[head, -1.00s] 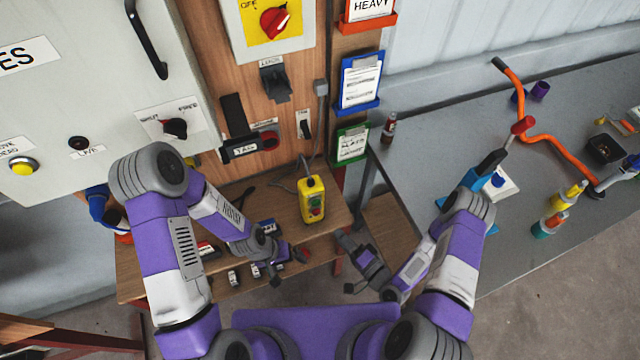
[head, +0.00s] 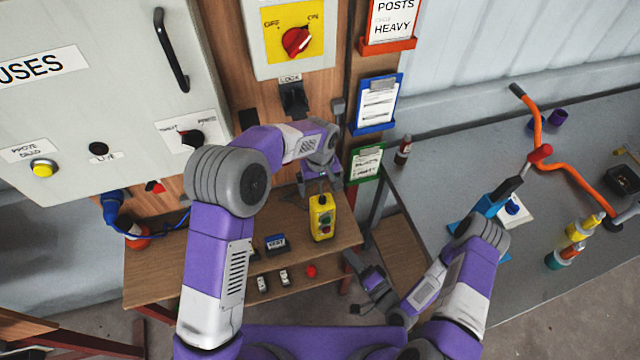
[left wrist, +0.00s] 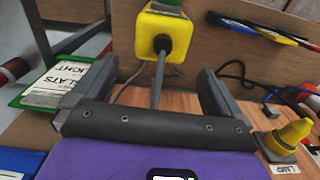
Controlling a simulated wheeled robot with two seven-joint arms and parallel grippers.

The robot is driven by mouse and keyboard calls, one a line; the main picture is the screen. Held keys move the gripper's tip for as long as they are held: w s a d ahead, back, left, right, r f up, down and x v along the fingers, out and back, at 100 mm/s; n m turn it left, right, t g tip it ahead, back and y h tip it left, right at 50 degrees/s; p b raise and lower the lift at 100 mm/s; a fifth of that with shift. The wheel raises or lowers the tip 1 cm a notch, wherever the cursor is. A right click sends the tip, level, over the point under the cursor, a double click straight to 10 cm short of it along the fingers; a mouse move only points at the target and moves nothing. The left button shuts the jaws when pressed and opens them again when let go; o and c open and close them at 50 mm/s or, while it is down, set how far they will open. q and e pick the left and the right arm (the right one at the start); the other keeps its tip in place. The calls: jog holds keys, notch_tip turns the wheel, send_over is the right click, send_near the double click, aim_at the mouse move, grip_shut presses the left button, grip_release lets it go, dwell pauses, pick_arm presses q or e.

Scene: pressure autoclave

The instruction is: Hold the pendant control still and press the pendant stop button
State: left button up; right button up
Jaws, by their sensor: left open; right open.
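The pendant control (head: 322,217) is a yellow box with small coloured buttons on its front, standing upright above the wooden bench. It also shows in the left wrist view as a yellow block (left wrist: 165,36) with a grey cable running toward me. My left gripper (head: 318,182) is open and empty, just above and behind the pendant in the head view. In the left wrist view its open fingers (left wrist: 157,72) lie either side of the cable, with the pendant beyond them. My right gripper (head: 356,283) is open and empty, low and right of the pendant. I cannot tell the stop button apart.
The wooden bench (head: 165,280) holds a blue-labelled block (head: 275,242), small white items and a red knob (head: 311,271). Cabinets and a red rotary switch (head: 296,40) are behind. A grey table (head: 450,150) stands right.

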aim_at(320, 195)
pick_arm(q)
jog(key=shift+w+f, duration=0.1)
jog(key=shift+f, duration=3.65)
jog(key=c, duration=1.3)
pick_arm(e)
grip_shut()
